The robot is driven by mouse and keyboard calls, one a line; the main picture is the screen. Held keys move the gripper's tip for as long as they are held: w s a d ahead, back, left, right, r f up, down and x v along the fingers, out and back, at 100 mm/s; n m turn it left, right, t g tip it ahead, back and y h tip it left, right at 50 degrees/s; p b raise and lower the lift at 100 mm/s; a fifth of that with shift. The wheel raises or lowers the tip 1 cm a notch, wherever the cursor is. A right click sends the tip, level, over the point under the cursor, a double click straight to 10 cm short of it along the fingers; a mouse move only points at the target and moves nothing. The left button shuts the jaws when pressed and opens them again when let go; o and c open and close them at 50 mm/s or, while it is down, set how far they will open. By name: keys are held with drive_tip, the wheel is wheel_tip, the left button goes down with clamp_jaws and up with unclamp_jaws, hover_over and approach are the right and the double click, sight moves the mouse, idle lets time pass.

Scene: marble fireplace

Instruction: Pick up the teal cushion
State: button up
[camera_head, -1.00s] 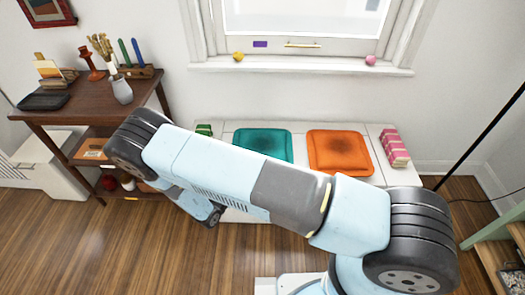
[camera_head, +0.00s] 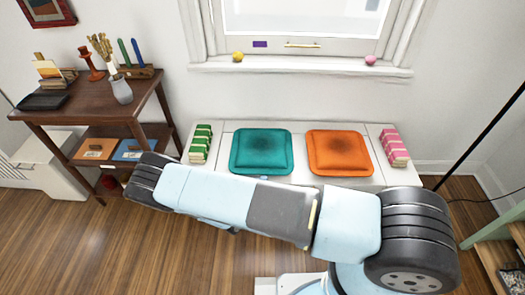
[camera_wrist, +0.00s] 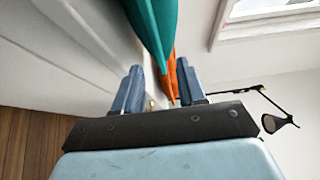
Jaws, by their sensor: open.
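The teal cushion (camera_head: 261,152) is a square pad lying on the white bench (camera_head: 223,177) under the window, left of the orange cushion (camera_head: 339,153). In the head view my arm crosses in front of the bench and my gripper is hidden. In the wrist view my gripper (camera_wrist: 159,66) is open, and its two blue-grey fingers stand apart. The teal cushion (camera_wrist: 152,22) shows edge-on beyond the gap between them, with the orange cushion (camera_wrist: 171,76) behind it. I cannot tell whether a finger touches the teal cushion.
A green striped stack (camera_head: 200,144) sits at the bench's left end, a pink one (camera_head: 394,147) at the right. A brown side table (camera_head: 135,108) with a vase stands left. Small balls lie on the window sill (camera_head: 300,66). Wood floor is open at front left.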

drive_tip(key=shift+f+x, duration=0.2)
drive_tip(key=shift+x, duration=2.75)
drive_tip(key=shift+c, duration=0.4)
clamp_jaws()
